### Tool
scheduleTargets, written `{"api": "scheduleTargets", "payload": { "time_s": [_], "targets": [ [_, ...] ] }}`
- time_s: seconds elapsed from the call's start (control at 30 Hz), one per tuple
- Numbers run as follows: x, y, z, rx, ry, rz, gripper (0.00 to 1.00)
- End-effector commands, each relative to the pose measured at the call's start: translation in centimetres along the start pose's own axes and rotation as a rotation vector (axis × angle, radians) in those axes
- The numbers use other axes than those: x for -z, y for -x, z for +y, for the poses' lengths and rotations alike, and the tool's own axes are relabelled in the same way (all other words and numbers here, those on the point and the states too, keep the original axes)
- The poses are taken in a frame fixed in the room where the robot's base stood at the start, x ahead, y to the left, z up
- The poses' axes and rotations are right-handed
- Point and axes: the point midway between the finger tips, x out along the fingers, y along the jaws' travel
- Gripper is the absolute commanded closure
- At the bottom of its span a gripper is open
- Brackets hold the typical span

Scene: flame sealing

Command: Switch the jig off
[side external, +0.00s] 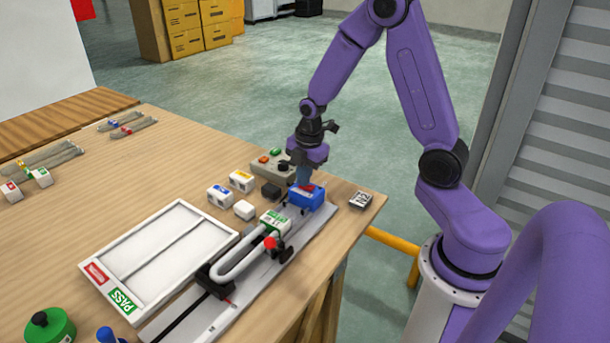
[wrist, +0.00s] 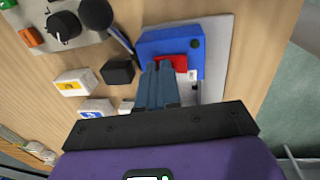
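The jig (side external: 190,322) is a long pale base plate holding a curved white tube (side external: 236,257). At its far end sits a blue box (side external: 316,198) with a red rocker switch. The wrist view shows the blue box (wrist: 190,38) and the red switch (wrist: 178,60) more closely. My gripper (side external: 304,184) points down over the blue box. Its fingers (wrist: 161,68) are together, with nothing seen between them. The tips are at the red switch and cover part of it; I cannot tell whether they touch it. The switch's position is unclear.
A grey control box (side external: 285,170) with a knob and coloured buttons stands behind the blue box. Small white blocks (side external: 241,180) and a black block (side external: 271,190) are left of it. A white tray (side external: 165,255) lies front left. A small dark device (side external: 360,200) is near the right edge.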

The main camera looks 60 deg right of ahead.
Motion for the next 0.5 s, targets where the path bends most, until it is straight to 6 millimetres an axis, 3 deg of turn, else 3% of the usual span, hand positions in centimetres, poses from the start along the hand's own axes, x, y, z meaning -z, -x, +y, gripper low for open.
{"api": "scheduleTargets", "payload": {
  "time_s": [0.5],
  "targets": [
    [0.1,-0.1,-1.6,0.019,0.001,0.0,1.0]
  ]
}}
